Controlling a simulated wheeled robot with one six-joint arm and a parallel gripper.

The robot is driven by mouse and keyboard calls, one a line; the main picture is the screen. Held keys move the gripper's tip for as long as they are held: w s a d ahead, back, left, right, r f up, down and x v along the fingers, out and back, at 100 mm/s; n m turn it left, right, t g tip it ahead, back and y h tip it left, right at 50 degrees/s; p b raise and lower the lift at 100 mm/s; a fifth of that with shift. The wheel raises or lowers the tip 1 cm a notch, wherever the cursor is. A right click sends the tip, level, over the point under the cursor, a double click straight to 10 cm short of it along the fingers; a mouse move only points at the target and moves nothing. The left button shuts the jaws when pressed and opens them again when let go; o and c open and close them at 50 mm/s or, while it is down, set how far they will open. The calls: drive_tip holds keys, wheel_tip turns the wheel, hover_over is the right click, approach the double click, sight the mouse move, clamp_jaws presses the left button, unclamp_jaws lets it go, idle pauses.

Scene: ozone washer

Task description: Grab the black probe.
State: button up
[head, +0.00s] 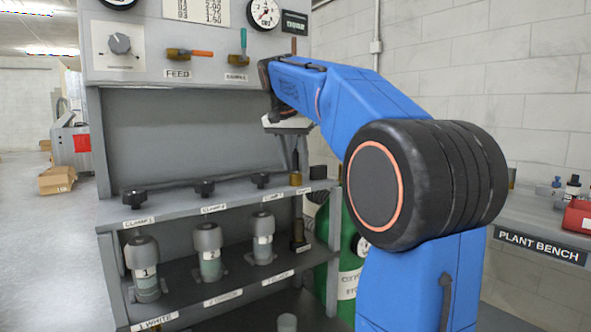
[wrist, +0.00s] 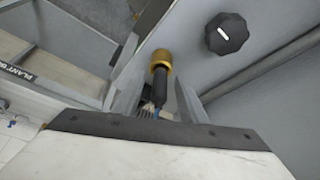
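The black probe (wrist: 159,88) stands in a brass collar (wrist: 160,61) in the wrist view. The brass collar also shows in the head view (head: 296,179), at the right end of the rack's upper shelf. My gripper (wrist: 168,98) points down over the probe. Its two fingers are apart on either side of the probe, with a visible gap on the right side. The probe's near end is partly hidden by the gripper body. In the head view my gripper (head: 297,160) is just above the collar, and the probe is hard to make out between the fingers.
Black clamp knobs (head: 204,188) line the upper shelf left of the collar; one shows in the wrist view (wrist: 227,33). Several capped bottles (head: 208,252) stand below. A green cylinder (head: 352,262) and the plant bench (head: 545,225) are at right. The gauge panel (head: 210,50) is above.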

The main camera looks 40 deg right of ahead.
clamp_jaws()
drive_tip(key=shift+r, duration=0.1)
